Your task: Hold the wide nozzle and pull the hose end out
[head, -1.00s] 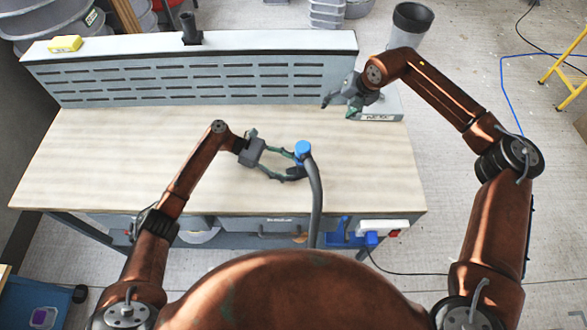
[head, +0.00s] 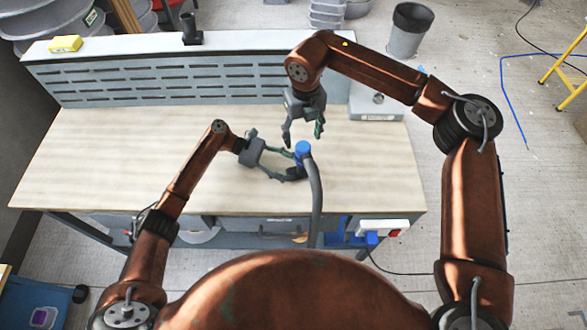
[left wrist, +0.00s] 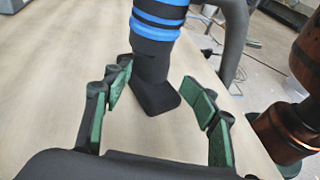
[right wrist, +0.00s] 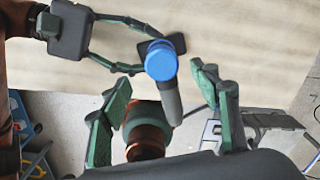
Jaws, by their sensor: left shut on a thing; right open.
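The wide nozzle (left wrist: 154,65) is black with blue bands and stands upright on the table. Its blue top (head: 303,148) faces up in the head view and also shows in the right wrist view (right wrist: 161,60). The grey hose (head: 316,205) bends from the top down over the table's front edge. My left gripper (head: 294,164) is shut on the nozzle low down, one finger on each side. My right gripper (head: 304,138) is open and empty, above and just behind the blue top, fingers pointing down. In the right wrist view the blue top appears between its fingers.
The wooden tabletop (head: 90,160) is mostly clear. A slotted grey back panel (head: 200,80) stands along its rear edge. A grey box (head: 376,106) sits at the back right.

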